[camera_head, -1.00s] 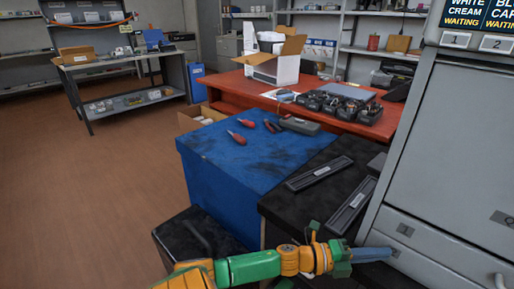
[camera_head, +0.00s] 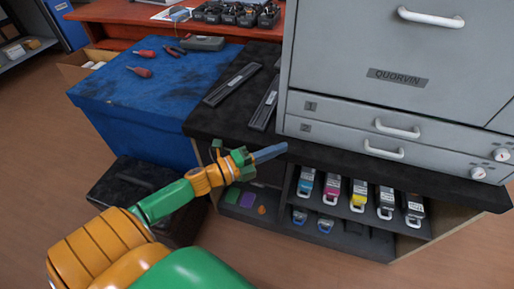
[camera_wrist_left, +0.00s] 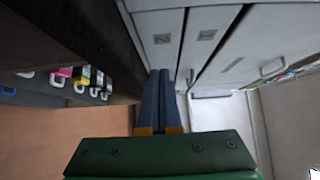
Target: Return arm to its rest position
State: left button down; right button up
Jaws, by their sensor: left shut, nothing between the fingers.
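My left arm comes in from the lower left in the head view. Its gripper (camera_head: 270,153) is shut and empty, with its blue fingers together, in front of the black counter's edge and the lower left of the grey cabinet. In the left wrist view the closed fingers (camera_wrist_left: 162,100) point toward the cabinet's drawer fronts. Toner cartridges stand in a row on the shelf below the counter: cyan (camera_head: 306,183), magenta (camera_head: 332,187), yellow (camera_head: 358,193) and dark ones (camera_head: 385,200). My right gripper is not in view.
The grey cabinet (camera_head: 345,92) with drawers stands on the black counter (camera_head: 225,125). Two dark bars (camera_head: 232,84) lie left of it. A blue table (camera_head: 110,95) holds red-handled tools (camera_head: 140,72). A black box (camera_head: 125,185) stands on the floor. Open floor (camera_head: 35,150) lies at left.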

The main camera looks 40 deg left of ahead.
pick_arm(q)
jog(key=v, duration=0.5)
jog(key=s+a+f+n+g+y, duration=0.2)
jog(key=s+f+n+y, duration=0.15)
jog(key=f, duration=0.45)
jog(key=s+a+f+n+g+y, duration=0.1)
jog(key=s+a+f+n+y, duration=0.1)
jog(key=f+n, duration=0.4)
jog(key=s+a+f+n+g+y, duration=0.2)
jog(key=f+n+y, duration=0.15)
jog(key=f, duration=0.55)
jog(key=s+d+f+n+g, duration=0.5)
jog(key=s+f, duration=0.3)
jog(key=s, duration=0.4)
jog(key=s+d+f+n+g, duration=0.3)
jog(key=s+d+f+g, duration=0.25)
jog(key=s+f, duration=0.4)
notch_tip(320, 180, up, 16)
jog(key=s+p, duration=0.2)
jog(key=p, duration=1.2)
jog(key=shift+d+f+h+p, duration=0.2)
jog(key=shift+d+h+p, duration=0.1)
jog(key=shift+h, duration=0.1)
jog(key=shift+t, duration=0.25)
